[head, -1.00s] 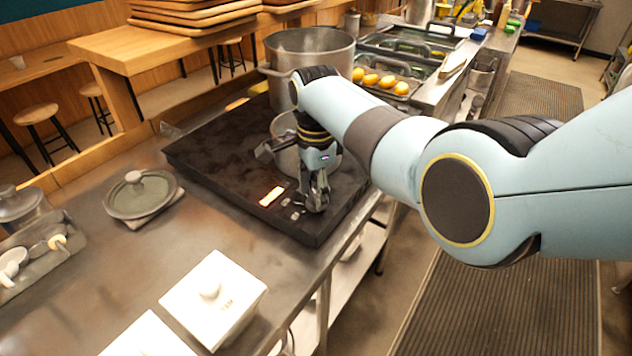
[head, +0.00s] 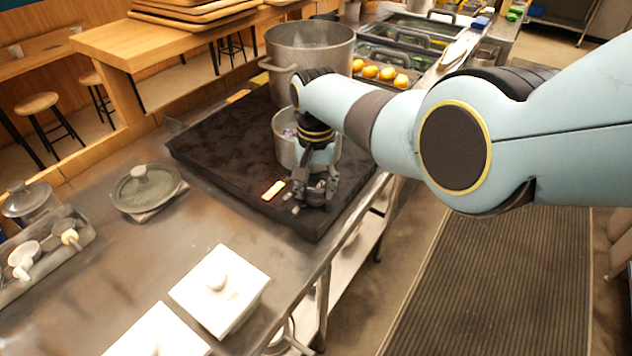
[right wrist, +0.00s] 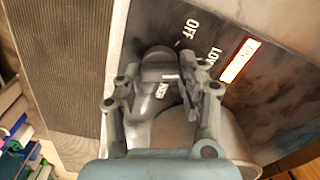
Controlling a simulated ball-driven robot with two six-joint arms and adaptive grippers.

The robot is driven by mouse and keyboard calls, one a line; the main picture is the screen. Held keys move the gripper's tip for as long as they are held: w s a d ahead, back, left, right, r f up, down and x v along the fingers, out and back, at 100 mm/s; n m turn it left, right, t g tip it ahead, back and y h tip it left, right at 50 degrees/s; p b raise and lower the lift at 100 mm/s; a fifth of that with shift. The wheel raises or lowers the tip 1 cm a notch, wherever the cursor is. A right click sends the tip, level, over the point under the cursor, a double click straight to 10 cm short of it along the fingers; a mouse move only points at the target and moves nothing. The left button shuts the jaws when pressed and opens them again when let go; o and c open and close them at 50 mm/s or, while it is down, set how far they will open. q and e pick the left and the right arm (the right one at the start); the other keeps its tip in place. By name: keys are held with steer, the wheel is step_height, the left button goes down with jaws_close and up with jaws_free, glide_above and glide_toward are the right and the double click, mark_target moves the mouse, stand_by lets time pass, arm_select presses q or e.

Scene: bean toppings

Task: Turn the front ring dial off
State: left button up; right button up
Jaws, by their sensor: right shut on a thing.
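The black cooktop (head: 215,150) lies on the steel counter, with a lit orange-white marking (head: 273,190) on its front part. My right gripper (head: 312,202) points down at the cooktop's front edge, beside the small pot. In the right wrist view, my right gripper (right wrist: 160,80) has its two fingers on either side of a grey dial (right wrist: 158,66) and is shut on it. The labels OFF (right wrist: 191,29) and LOW (right wrist: 207,60) and a lit label (right wrist: 240,60) are printed beside the dial. The fingers hide part of the dial. My left gripper is not in view.
A small pot (head: 282,150) stands right behind my right gripper, and a large pot (head: 300,80) stands behind that. The cooktop's left part is clear.

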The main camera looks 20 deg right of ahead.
mark_target(316, 189)
steer(key=n, duration=0.4)
steer(key=shift+r+n+p, duration=0.1)
steer(key=shift+n+p, duration=0.2)
steer(key=shift+p, duration=0.05)
steer(key=shift+n, duration=2.3)
steer(key=o, duration=1.2)
steer(key=shift+c, duration=0.2)
step_height(316, 189, up, 12)
